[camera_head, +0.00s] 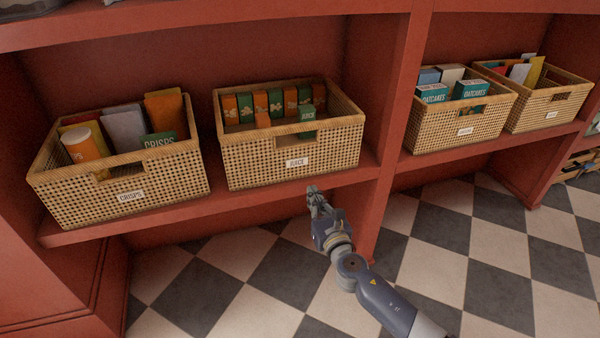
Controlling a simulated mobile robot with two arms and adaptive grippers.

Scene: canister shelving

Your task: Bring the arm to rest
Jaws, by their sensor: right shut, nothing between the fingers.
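My right arm comes in from the lower right in the head view. Its gripper (316,196) is shut and empty. It appears just below the front of the juice basket (240,172), in front of the red shelf edge (225,201). The arm is bent and reaches up over the checkered floor. My left gripper is not in this view.
The crisps basket (85,205) stands left of the juice basket. An oatcakes basket (430,139) and another basket (545,118) stand on the right shelf. A red upright (392,110) divides the bays. The checkered floor (440,265) is clear.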

